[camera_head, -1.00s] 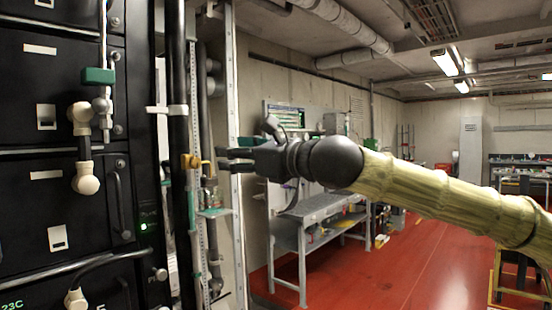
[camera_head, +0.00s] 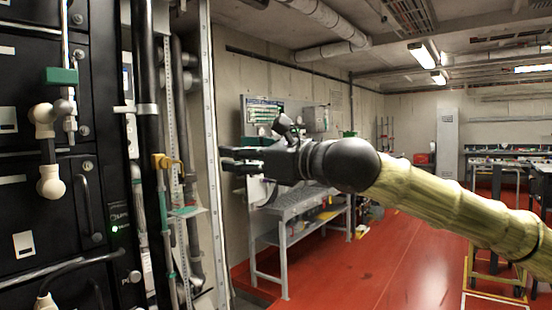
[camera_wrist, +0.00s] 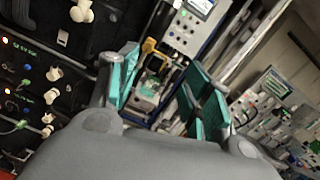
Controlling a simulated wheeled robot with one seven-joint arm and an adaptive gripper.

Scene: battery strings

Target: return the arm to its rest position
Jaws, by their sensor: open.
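My gripper (camera_head: 228,159) is at the end of my arm (camera_head: 435,195), which reaches in from the right in the head view. The arm has a tan covered sleeve and a dark round wrist joint. The gripper points left toward the battery rack and its pipes, with nothing between its fingers. In the wrist view, the gripper's two teal-padded fingers (camera_wrist: 160,95) stand wide apart. A yellow fitting (camera_head: 166,161) on the pipes shows to the left of the fingertips, apart from them; it also shows between the fingers in the wrist view (camera_wrist: 152,52).
A black battery rack (camera_head: 40,215) with cables and pale connectors fills the left. A vertical metal post (camera_head: 211,200) stands near the fingertips. A grey workbench (camera_head: 300,205) is behind my gripper. Red floor (camera_head: 395,265) is open in the middle; a yellow-framed stand (camera_head: 470,270) is at right.

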